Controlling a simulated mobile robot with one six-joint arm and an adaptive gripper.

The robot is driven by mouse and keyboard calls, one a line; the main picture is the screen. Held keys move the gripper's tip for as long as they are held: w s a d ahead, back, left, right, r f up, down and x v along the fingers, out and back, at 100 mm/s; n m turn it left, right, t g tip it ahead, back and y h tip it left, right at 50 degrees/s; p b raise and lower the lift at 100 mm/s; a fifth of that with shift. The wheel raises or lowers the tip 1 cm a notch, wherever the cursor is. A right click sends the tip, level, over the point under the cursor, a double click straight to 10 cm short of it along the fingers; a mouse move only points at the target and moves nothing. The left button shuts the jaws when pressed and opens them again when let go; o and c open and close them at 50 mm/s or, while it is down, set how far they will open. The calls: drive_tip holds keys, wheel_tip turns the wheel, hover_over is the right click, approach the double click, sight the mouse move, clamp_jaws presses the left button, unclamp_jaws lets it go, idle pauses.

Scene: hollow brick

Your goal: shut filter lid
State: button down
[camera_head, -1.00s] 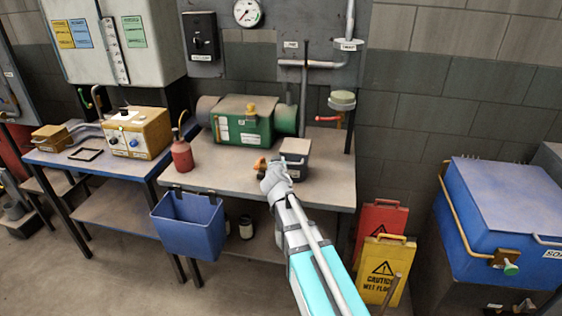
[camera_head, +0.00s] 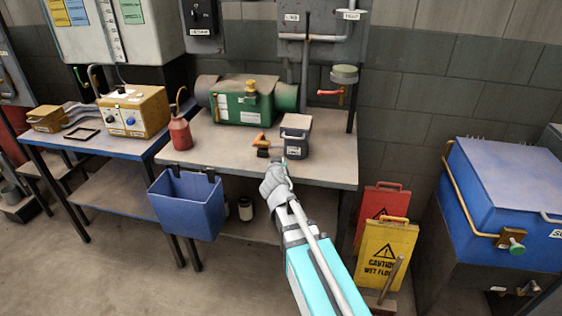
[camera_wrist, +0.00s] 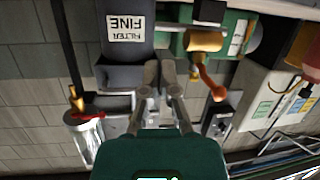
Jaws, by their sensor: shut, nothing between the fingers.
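The filter (camera_head: 295,140) is a dark grey box near the front right of the middle workbench. Its lighter grey lid (camera_head: 297,122) lies on top; I cannot tell whether it is fully closed. In the wrist view the filter (camera_wrist: 122,55) is upside down, with its "FILTER FINE" label readable. My gripper (camera_head: 284,164) is just in front of the filter, at the bench's front edge. In the wrist view my gripper (camera_wrist: 159,68) has its fingers close together and empty, overlapping the filter's edge in the picture. Contact cannot be judged.
A green cylinder unit (camera_head: 243,107) is behind, a red oil can (camera_head: 180,133) at left. A blue bin (camera_head: 187,205) hangs at the bench front. Yellow floor sign (camera_head: 386,253) stands right.

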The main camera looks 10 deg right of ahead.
drive_tip(key=shift+s+a+f+b, duration=0.15)
drive_tip(key=shift+s+f+b, duration=0.2)
drive_tip(key=shift+s+f, duration=0.2)
drive_tip(key=s+d+f+g, duration=0.1)
drive_tip(key=s+d+f, duration=0.1)
drive_tip(key=s+d+f+m+g+h, duration=0.1)
drive_tip(key=s+d+f+g, duration=0.1)
drive_tip(key=shift+d+f+g, duration=0.2)
drive_tip(key=shift+d+g, duration=0.05)
drive_tip(key=shift+g, duration=0.05)
drive_tip(key=s+f+n+g+y, duration=0.1)
drive_tip(key=s+f+g, duration=0.25)
drive_tip(key=s, duration=0.25)
drive_tip(key=s+f+g+y, duration=0.2)
drive_tip(key=s+f+g, duration=0.15)
drive_tip(key=s, duration=0.35)
drive_tip(key=s+f+n+g+y, duration=0.1)
drive_tip(key=s+f+g, duration=0.1)
drive_tip(key=s+g, duration=0.3)
wheel_tip(320, 180, up, 19)
drive_tip(key=s+t+p, duration=0.1)
drive_tip(key=p, duration=1.8)
drive_tip(key=shift+a+p, duration=0.3)
